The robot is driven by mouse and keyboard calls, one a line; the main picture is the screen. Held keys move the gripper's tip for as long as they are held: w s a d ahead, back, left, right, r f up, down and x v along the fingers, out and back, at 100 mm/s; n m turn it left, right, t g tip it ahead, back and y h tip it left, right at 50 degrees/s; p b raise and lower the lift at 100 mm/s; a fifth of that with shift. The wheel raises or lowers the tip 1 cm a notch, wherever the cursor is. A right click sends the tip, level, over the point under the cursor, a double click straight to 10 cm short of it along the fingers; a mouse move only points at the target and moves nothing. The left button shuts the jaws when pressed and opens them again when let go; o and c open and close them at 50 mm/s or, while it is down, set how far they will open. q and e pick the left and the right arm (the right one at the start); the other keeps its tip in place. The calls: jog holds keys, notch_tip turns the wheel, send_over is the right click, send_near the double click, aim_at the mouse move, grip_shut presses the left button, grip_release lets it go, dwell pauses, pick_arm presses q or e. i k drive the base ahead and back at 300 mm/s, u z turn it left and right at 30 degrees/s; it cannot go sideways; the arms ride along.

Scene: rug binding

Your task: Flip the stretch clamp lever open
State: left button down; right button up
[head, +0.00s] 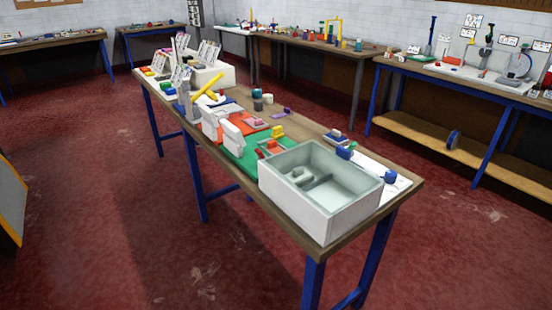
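I cannot say for certain which thing is the stretch clamp; the parts are small at this distance. A long yellow bar (208,86) stands tilted up near the far half of the workbench (311,128). Small red blocks (268,146) and a yellow block (277,132) sit on a green mat (236,142) near the middle. White upright pieces (230,136) stand at the left edge of the bench. Neither of my grippers is in view.
A deep white tray (310,212) fills the near end of the bench. A blue roll (390,176) lies on white sheets right of it. Other benches (430,68) line the walls, cluttered with tools. The red floor (90,210) left of the bench is clear.

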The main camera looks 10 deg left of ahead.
aim_at(260, 153)
jog(key=i, duration=1)
